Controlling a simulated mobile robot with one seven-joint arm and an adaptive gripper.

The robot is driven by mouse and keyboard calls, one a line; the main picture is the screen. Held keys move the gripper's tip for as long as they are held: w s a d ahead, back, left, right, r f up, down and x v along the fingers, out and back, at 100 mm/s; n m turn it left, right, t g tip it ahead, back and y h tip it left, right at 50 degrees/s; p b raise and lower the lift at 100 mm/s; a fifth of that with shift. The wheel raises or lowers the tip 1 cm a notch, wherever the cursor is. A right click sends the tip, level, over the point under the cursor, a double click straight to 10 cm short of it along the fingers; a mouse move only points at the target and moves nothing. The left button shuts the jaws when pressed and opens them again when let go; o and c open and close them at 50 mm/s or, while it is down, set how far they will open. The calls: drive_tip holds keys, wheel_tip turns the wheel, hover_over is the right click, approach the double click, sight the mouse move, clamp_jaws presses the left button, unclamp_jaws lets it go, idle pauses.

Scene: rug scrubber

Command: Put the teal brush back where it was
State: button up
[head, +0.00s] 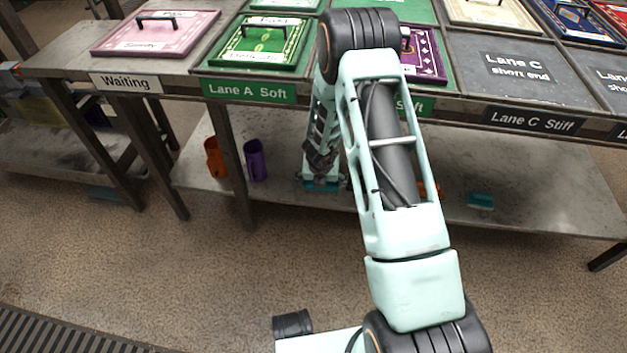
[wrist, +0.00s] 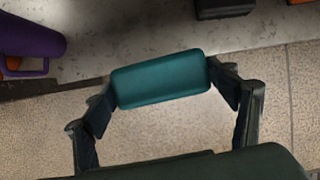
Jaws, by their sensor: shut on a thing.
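The teal brush (wrist: 160,79) is a rounded teal block in the wrist view, held between the two dark fingertips of my gripper (wrist: 166,84). My gripper is shut on it, one finger at each end. Bare floor shows below the brush, and the lower shelf's edge lies just behind it. In the head view my gripper (head: 321,180) hangs low at the front of the lower shelf, with a bit of teal showing at its tip. Most of the brush is hidden there. Its bristles are not clearly visible.
The lower shelf (head: 540,180) holds an orange cup (head: 214,157), a purple cup (head: 256,160) and another small teal block (head: 480,200). An orange item (head: 430,190) is partly behind my arm. The labelled tabletop overhangs the shelf. Open shelf surface lies farther right.

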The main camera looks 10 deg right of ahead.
drive_tip(key=w+f+b, duration=0.1)
drive_tip(key=w+f, duration=0.2)
drive_tip(key=w, duration=0.1)
drive_tip(key=w+f, duration=0.2)
drive_tip(key=w, duration=0.2)
drive_tip(key=w+f+b, duration=0.1)
drive_tip(key=w+f, duration=0.2)
drive_tip(key=w, duration=0.1)
drive_tip(key=shift+w+f+b, duration=0.2)
drive_tip(key=shift+f+b, duration=0.1)
drive_tip(key=shift+b, duration=0.05)
drive_tip(key=shift+w+f, duration=0.25)
drive_tip(key=shift+w, duration=0.1)
drive_tip(key=shift+s+b+x, duration=0.15)
drive_tip(key=shift+b+x, duration=0.3)
drive_tip(key=shift+x, duration=0.45)
drive_tip(key=shift+s+b+x, duration=0.1)
drive_tip(key=shift+b+x, duration=0.35)
drive_tip(key=shift+x, duration=0.45)
drive_tip(key=shift+a+f, duration=0.1)
drive_tip(key=o, duration=1.4)
drive_tip(key=shift+f, duration=0.15)
drive_tip(key=shift+c, duration=0.2)
